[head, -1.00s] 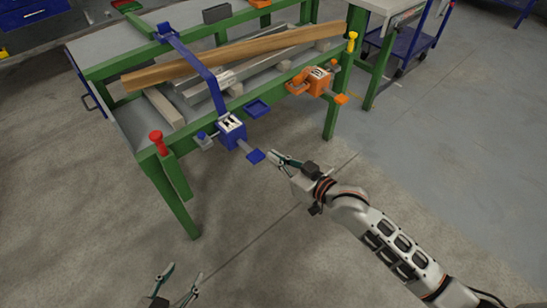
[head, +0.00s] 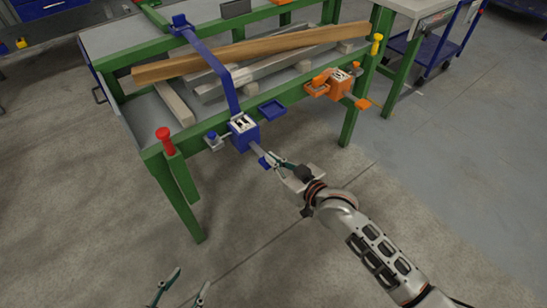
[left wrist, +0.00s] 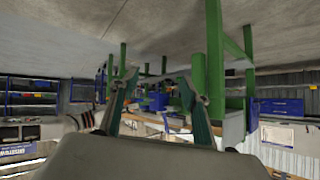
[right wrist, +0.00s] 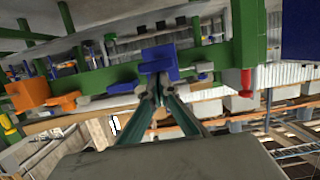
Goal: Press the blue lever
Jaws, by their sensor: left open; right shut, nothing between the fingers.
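The blue lever (head: 263,161) is a flat blue pad on a short grey bar, sticking out from a blue box (head: 243,132) on the table's front rail. My right gripper (head: 271,158) is shut and empty, its tips at the pad and partly covering it in the head view. I cannot tell whether they touch. In the right wrist view the shut fingertips (right wrist: 158,80) overlap a blue piece (right wrist: 158,60). My left gripper (head: 191,281) is open and empty, low over the floor at the bottom of the head view, away from the table.
The green-framed runout table (head: 186,178) carries a wooden beam (head: 240,53) and metal bars. A tall blue bent arm (head: 222,72) rises behind the box. An orange box (head: 338,83) sits to the right, a red knob (head: 164,138) to the left. The floor in front is clear.

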